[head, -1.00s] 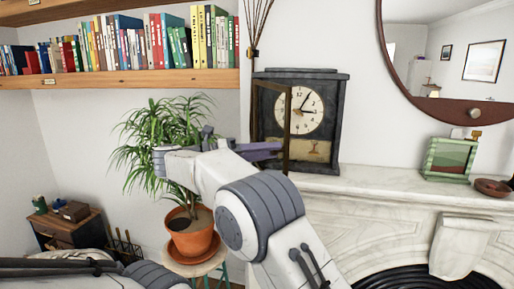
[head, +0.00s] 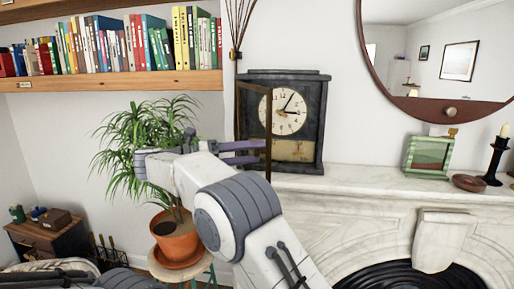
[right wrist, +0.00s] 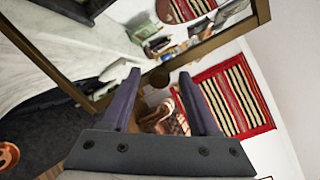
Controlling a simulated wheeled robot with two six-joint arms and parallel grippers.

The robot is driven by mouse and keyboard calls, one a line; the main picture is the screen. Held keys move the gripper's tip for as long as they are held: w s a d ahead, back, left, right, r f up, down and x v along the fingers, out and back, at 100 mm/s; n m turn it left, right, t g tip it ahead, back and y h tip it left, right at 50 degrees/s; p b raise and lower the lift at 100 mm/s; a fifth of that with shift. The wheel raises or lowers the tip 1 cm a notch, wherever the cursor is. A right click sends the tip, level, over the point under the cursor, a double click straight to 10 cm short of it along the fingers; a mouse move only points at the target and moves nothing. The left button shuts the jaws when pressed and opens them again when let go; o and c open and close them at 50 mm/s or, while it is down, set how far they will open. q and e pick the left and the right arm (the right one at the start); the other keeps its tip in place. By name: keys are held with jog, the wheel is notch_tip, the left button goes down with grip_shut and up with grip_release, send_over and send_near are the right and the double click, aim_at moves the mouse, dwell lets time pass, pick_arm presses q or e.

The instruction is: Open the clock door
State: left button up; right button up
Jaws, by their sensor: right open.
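The dark clock (head: 312,110) stands on the white mantel, with a pale round dial (head: 287,113). Its narrow framed door (head: 268,105) is ajar, swung out on the left side, and its free edge crosses the left part of the dial. My right gripper (head: 255,152) is open and empty, with its purple fingers at the lower part of the door. I cannot tell whether they touch it. In the right wrist view the two spread fingers (right wrist: 159,75) point at the door's frame (right wrist: 215,42) and glass. My left gripper is not in view.
The marble mantel (head: 370,183) holds a green framed box (head: 428,155), a brown bowl (head: 469,183) and a black candlestick (head: 494,160). A potted plant (head: 175,236) stands left of my right arm. A bookshelf (head: 120,82) is at upper left, a round mirror (head: 440,108) at upper right.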

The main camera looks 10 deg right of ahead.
aim_at(264, 132)
notch_tip(264, 132, up, 5)
jog(key=p, duration=0.3)
jog(key=shift+f, duration=0.15)
jog(key=s+d+b, duration=0.1)
jog(key=b, duration=0.1)
jog(key=s+d+r+b, duration=0.1)
jog(key=shift+s+d+b, duration=0.15)
jog(key=shift+d+b, duration=0.2)
jog(key=s+d+r+b, duration=0.4)
jog(key=s+d+r, duration=0.1)
jog(key=d, duration=0.1)
jog(key=shift+s+r, duration=0.15)
jog(key=shift+s, duration=0.05)
jog(key=shift+d, duration=0.1)
